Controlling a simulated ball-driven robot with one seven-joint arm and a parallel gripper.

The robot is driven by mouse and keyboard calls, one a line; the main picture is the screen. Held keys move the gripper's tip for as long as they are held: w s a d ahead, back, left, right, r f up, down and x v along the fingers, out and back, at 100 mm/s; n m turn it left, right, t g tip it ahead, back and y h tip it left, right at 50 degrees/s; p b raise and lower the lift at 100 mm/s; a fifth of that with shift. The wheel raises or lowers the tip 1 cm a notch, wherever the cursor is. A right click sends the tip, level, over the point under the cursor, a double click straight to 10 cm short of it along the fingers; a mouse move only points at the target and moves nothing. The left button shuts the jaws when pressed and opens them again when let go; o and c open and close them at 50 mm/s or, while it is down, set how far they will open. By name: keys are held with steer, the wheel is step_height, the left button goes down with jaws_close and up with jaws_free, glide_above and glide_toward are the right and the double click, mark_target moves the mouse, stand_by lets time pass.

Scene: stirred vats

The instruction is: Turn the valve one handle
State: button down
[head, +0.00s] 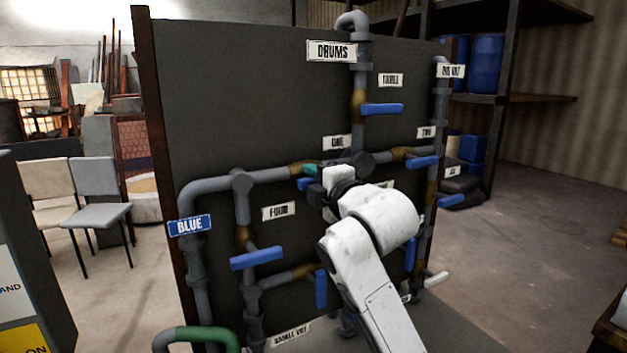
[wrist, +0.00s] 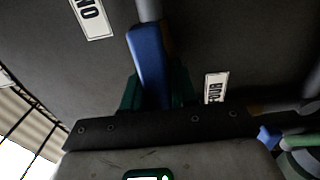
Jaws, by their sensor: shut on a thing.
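The valve one handle is blue and shows mostly hidden behind my gripper in the head view (head: 305,184), below and left of the ONE label (head: 337,142). Its brown valve body (head: 298,169) sits on the upper grey pipe. In the wrist view the blue handle (wrist: 148,55) runs down between the green fingers of my gripper (wrist: 157,92), one finger on each side. My gripper (head: 309,174) is shut on the handle at the panel. The handle's exact angle is hard to tell in the head view.
Other blue handles surround it: below DRUMS (head: 382,109), near TWO (head: 423,162), below FOUR (head: 257,258) and a hanging one (head: 321,289). Grey pipes run along the dark panel (head: 245,90). Chairs (head: 98,196) stand at left. Open floor (head: 540,220) lies at right.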

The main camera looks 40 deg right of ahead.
steer(key=shift+f, duration=0.15)
steer(key=c, duration=1)
jaws_free()
steer(key=b+v, duration=0.1)
steer(key=v, duration=1)
steer(key=shift+w+b, duration=0.1)
steer(key=shift+b, duration=0.2)
steer(key=s+a+f+m+g+y, duration=0.2)
steer(key=a+f+m+g, duration=0.2)
steer(key=f, duration=0.9)
steer(key=s+a+f+m+g+y, duration=0.1)
steer(key=a+f+m+g+y, duration=0.25)
steer(key=f, duration=1.05)
steer(key=s+a+f+m+g, duration=0.2)
steer(key=s+f+g, duration=0.1)
steer(key=s+f, duration=0.4)
steer(key=s+a+f+m+g, duration=0.2)
steer(key=s+f+m+g, duration=0.1)
steer(key=s+f, duration=0.4)
steer(key=s+a+f+m+g, duration=0.2)
steer(key=s+f+m+g, duration=0.1)
steer(key=s+f, duration=0.4)
steer(key=shift+s+a+h, duration=0.1)
steer(key=shift+s+h, duration=0.25)
steer(key=shift+s, duration=0.5)
